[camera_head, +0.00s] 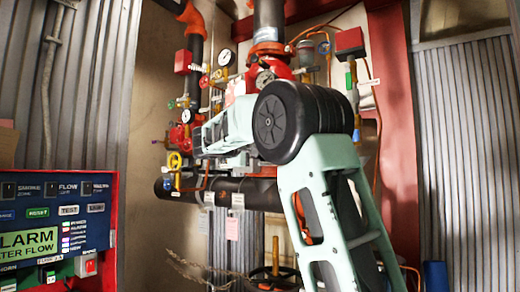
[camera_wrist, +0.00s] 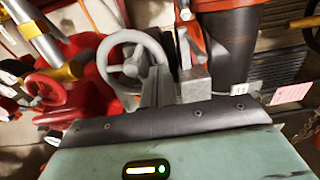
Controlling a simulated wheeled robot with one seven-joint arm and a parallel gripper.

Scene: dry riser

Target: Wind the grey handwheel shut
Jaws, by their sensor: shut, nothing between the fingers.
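The grey handwheel (camera_wrist: 130,69) shows in the wrist view, left of the middle, with a round rim and a hub. It sits in front of red valve parts. My gripper (camera_wrist: 172,84) is shut and empty, its grey fingers at the lower right of the wheel. A finger overlaps the wheel's right rim in the picture; I cannot tell whether they touch. In the head view my arm reaches up to the pipework and hides the gripper. I cannot make out the grey handwheel for sure there.
A red handwheel (camera_wrist: 45,90) is at the left in the wrist view. An alarm panel (camera_head: 50,225) stands at lower left. A red post (camera_head: 393,110) is right of the pipes.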

